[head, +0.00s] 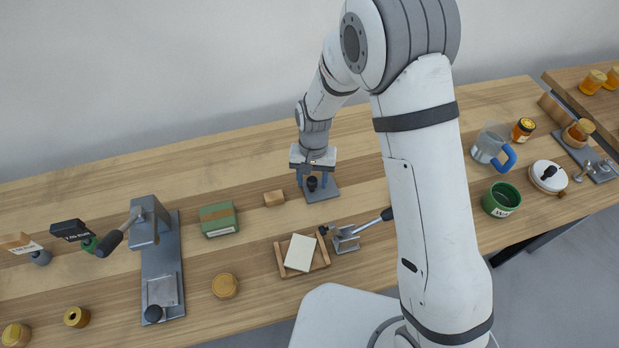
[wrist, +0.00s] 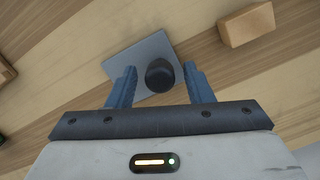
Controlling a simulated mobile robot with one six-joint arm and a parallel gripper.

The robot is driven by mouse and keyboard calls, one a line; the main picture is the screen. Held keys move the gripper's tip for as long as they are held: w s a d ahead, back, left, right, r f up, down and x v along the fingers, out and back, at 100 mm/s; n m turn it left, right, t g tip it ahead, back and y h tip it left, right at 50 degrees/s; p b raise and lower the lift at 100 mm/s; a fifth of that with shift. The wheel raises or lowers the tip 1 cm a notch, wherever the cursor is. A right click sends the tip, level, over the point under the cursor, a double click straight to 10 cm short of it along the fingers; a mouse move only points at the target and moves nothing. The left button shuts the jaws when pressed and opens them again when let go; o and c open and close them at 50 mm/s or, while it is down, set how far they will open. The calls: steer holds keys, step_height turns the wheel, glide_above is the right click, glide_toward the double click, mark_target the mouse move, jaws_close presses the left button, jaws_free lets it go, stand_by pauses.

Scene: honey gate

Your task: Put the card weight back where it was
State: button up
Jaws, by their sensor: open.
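The card weight appears to be the flat grey metal plate with a black knob (head: 327,192), lying on the wooden bench near its middle. In the wrist view the grey plate (wrist: 147,48) lies beneath my fingers, and its black knob (wrist: 160,75) shows between them. My gripper (head: 313,181) points down over the plate, open, with one blue finger on each side of the knob and a gap on both sides. It also shows in the wrist view (wrist: 159,69). I cannot tell the exact height of the fingertips. A wooden tray (head: 279,263) holds pale cards (head: 300,252) nearer the front.
A small wooden block (head: 274,198) lies just left of the plate. A green box (head: 218,219), a lever press (head: 160,260) and a round wooden piece (head: 225,286) stand further left. A toggle clamp (head: 346,240) sits beside the tray. A jug (head: 490,143) and green pot (head: 501,200) stand right.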

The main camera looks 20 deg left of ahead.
step_height(320, 180, up, 12)
steer(key=w+b, duration=0.1)
steer(key=shift+w, duration=0.3)
steer(key=s+d+r+t, duration=0.1)
steer(key=s+d+r, duration=0.1)
steer(key=d+r, duration=0.45)
steer(key=s+d+r+t, duration=0.1)
steer(key=d+r, duration=0.3)
steer(key=d, duration=0.6)
steer(key=s+d+r+m+t, duration=0.1)
steer(key=s+d+r+t, duration=0.1)
steer(key=s+d, duration=0.9)
steer(key=shift+s+d+r+m+t, duration=0.4)
steer(key=shift+d+r, duration=0.1)
steer(key=shift+r, duration=0.2)
steer(key=shift+w, duration=0.1)
